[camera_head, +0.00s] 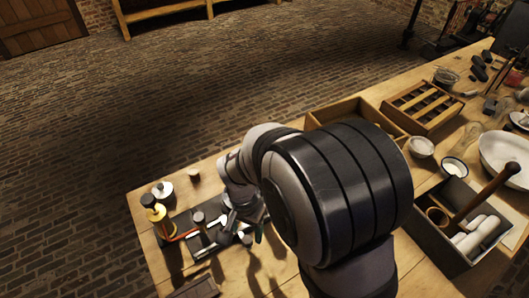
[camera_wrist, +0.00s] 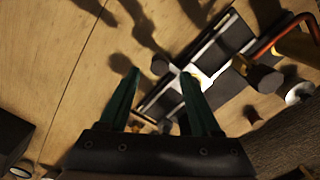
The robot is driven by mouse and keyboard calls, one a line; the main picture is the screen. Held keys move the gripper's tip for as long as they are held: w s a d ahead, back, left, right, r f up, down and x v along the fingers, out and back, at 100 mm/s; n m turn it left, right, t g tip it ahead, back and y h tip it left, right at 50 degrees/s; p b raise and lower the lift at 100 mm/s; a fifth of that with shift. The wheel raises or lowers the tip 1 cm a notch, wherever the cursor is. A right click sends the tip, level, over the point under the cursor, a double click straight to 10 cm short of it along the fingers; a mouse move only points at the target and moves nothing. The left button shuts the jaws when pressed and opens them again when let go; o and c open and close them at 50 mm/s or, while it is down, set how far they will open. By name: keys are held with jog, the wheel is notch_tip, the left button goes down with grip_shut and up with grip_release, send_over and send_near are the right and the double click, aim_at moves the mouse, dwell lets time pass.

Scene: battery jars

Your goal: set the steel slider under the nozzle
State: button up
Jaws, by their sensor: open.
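My gripper (camera_wrist: 160,75) is open, with its two teal fingers apart and nothing clearly held between them. In the head view my gripper (camera_head: 247,236) is low over the left end of the bench, partly behind my arm. A dark plate (camera_head: 181,222) lies there with pale metal strips on it. In the wrist view the bright steel strips (camera_wrist: 216,37) cross near the right fingertip; I cannot tell which one is the slider. A red bent tube (camera_wrist: 272,36) shows at the upper right, beside a yellow part (camera_wrist: 298,46). The nozzle's tip is not clear.
Yellow and black jars (camera_head: 157,212) and a white-lidded jar (camera_head: 162,189) stand near the plate's left. A small wooden cup (camera_head: 194,174) stands behind.

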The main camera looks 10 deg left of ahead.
aim_at(247, 238)
jog(key=shift+f, duration=1.9)
grip_shut()
jog(key=shift+r, duration=0.1)
